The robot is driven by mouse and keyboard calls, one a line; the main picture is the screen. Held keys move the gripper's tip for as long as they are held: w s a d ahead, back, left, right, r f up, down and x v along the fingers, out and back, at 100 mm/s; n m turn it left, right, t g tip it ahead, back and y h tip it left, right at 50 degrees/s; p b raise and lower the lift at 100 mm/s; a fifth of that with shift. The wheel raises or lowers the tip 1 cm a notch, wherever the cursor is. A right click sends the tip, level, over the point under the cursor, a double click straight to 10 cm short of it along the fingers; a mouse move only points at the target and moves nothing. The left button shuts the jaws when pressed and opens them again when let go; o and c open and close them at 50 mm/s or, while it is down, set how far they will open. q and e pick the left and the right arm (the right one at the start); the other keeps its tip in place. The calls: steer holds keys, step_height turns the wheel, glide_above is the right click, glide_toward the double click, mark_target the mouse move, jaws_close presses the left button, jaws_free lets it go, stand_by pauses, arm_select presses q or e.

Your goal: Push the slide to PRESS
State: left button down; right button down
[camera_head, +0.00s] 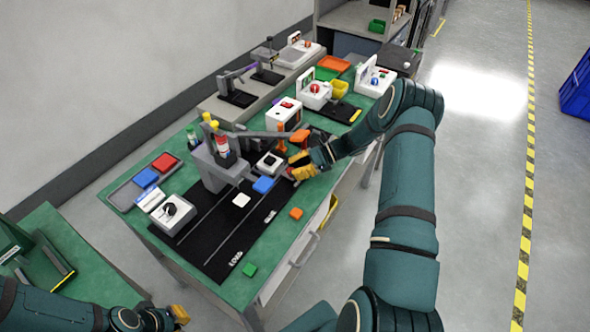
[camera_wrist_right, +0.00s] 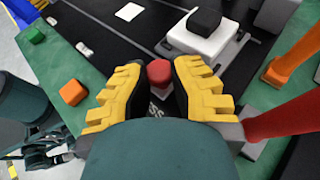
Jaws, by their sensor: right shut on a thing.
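The slide, a white plate with a black block on it (camera_head: 268,163), sits at the far end of the black track (camera_head: 215,240), beside the grey press (camera_head: 215,165). In the right wrist view the white plate (camera_wrist_right: 200,42) lies just beyond a red knob (camera_wrist_right: 159,72). My right gripper (camera_wrist_right: 159,80) is shut on this knob, with its yellow fingers on both sides. In the head view the right gripper (camera_head: 297,168) is at the track's right edge and hides most of the knob. A label ending in "SS" is partly hidden below the fingers. My left gripper (camera_head: 180,314) is at the bottom left, away from the track.
An orange cube (camera_head: 296,213) and green cube (camera_head: 249,269) lie along the bench's front. An orange-ended lever (camera_wrist_right: 278,72) and a red bar (camera_wrist_right: 285,118) stand right of the right gripper.

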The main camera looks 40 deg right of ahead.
steer(key=c, duration=0.7)
jaws_free()
steer(key=shift+w, duration=0.25)
steer(key=shift+c, duration=0.2)
steer(key=shift+s, duration=0.1)
steer(key=v, duration=1.2)
steer(key=shift+r, duration=0.1)
steer(key=shift+s, duration=0.15)
